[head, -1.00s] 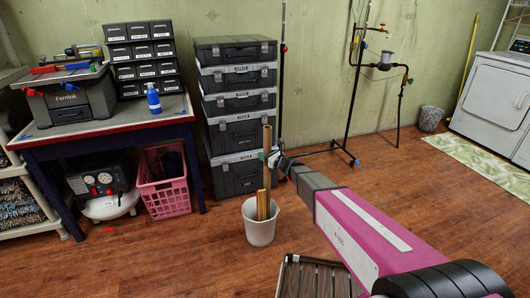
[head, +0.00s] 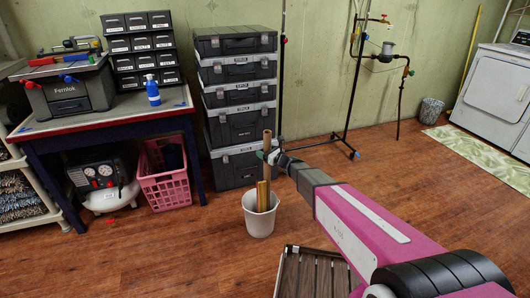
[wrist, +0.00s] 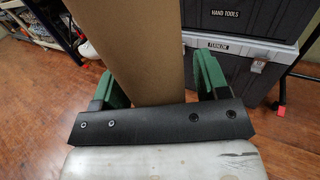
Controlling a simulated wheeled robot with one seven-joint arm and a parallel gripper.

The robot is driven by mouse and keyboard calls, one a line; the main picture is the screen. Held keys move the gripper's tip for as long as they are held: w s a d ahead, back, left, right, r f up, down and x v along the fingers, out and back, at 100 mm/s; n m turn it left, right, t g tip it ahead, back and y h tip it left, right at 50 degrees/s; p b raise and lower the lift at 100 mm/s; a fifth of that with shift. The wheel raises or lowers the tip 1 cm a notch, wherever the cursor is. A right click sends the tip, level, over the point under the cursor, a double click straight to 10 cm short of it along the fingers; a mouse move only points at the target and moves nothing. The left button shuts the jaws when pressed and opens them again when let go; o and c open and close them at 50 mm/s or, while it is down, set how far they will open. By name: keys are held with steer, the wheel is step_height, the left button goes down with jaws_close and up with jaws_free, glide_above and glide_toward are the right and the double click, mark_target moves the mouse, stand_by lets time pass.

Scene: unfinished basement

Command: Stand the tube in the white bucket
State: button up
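The white bucket (head: 260,222) stands on the wood floor in the head view. A tall tan tube (head: 267,143) is upright above and in line with it. Its lower end runs down behind shorter tan tubes (head: 262,196) in the bucket, so its foot is hidden. My gripper (head: 268,156) is around the tall tube, well above the bucket rim. In the wrist view the tube (wrist: 140,50) passes between the green fingers (wrist: 165,85). A narrow gap shows at the right finger, and the fingers look open.
Stacked dark toolboxes (head: 240,125) stand close behind the bucket. A pink crate (head: 164,190) is to the left, by a workbench (head: 110,120). A dark slatted item (head: 310,275) lies in front of the bucket.

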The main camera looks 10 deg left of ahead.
stand_by(0.3)
steer(key=v, duration=1.1)
stand_by(0.5)
steer(key=s+d+n+g+h, duration=0.3)
steer(key=s+d+n+h, duration=0.2)
steer(key=d, duration=0.6)
steer(key=s+d+n+g+h, duration=0.3)
steer(key=s+d+n+h, duration=0.2)
steer(key=s+d+n, duration=0.5)
steer(key=s+d+n+g+h, duration=0.3)
steer(key=s+d+n+h, duration=0.2)
steer(key=s+d+n, duration=0.2)
steer(key=d+n, duration=0.2)
steer(key=d, duration=0.2)
steer(key=shift+s+d+h, duration=0.2)
steer(key=shift+d+h, duration=0.1)
